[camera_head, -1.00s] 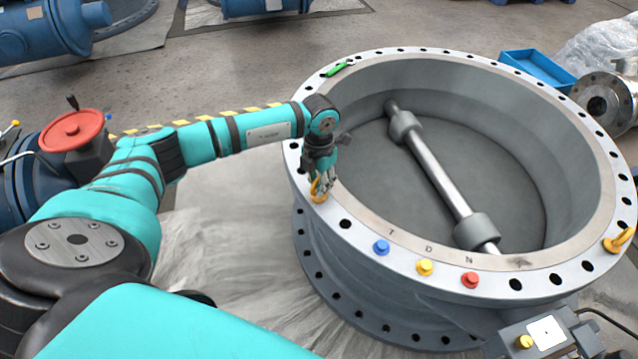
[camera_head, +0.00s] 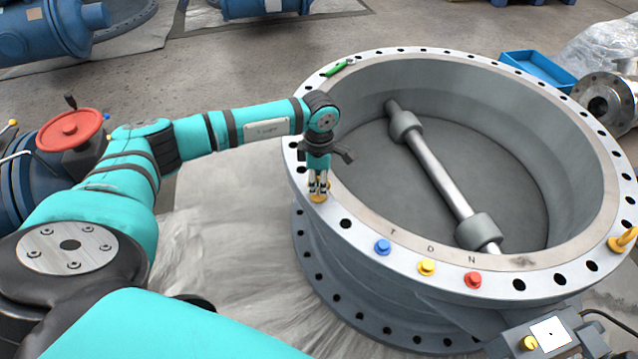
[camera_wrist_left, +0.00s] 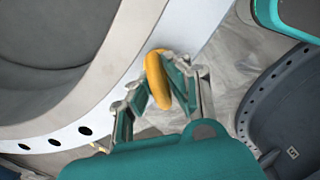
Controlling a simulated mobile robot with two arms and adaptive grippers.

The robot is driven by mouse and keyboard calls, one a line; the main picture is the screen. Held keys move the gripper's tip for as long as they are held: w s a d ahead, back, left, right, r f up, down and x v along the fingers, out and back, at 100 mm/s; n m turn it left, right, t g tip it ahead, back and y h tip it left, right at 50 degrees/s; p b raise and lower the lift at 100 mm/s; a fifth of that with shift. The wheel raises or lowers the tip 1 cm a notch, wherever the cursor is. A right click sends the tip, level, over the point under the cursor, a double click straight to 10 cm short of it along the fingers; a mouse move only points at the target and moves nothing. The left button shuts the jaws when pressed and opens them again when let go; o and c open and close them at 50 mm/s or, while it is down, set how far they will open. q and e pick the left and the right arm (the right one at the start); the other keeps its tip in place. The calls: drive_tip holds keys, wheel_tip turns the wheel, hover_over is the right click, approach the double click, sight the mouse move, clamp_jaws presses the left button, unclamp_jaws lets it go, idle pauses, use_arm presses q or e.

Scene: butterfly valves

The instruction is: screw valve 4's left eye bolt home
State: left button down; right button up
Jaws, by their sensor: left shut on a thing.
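My left gripper (camera_head: 318,190) points down at the left rim of the large grey valve (camera_head: 352,208). It is shut on a yellow eye bolt (camera_head: 319,197) that stands at the flange. In the left wrist view the eye bolt (camera_wrist_left: 158,78) shows as a yellow ring, seen nearly edge-on, between the fingers of my left gripper (camera_wrist_left: 160,85). The fingers hide most of it in the head view, and its shank and any gap to the flange cannot be seen. My right gripper is not in view.
A second yellow eye bolt (camera_head: 623,239) stands on the right of the flange. Blue (camera_head: 382,247), yellow (camera_head: 427,267) and red (camera_head: 473,280) plugs sit along the front rim. A green tool (camera_head: 340,68) lies on the far rim. A blue tray (camera_head: 540,68) is behind.

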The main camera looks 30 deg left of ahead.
use_arm(q)
drive_tip(key=m, duration=0.3)
drive_tip(key=shift+m+b, duration=0.35)
drive_tip(key=shift+m, duration=0.05)
drive_tip(key=m+b, duration=0.1)
drive_tip(key=m, duration=0.3)
drive_tip(key=shift+m, duration=0.4)
drive_tip(key=shift+r+m, duration=0.1)
drive_tip(key=shift+m, duration=0.6)
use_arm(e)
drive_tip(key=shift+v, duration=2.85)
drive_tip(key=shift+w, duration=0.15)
use_arm(q)
drive_tip(key=c, duration=1.3)
unclamp_jaws()
drive_tip(key=shift+c, duration=0.2)
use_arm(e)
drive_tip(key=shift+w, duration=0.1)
use_arm(q)
wheel_tip(320, 180, up, 12)
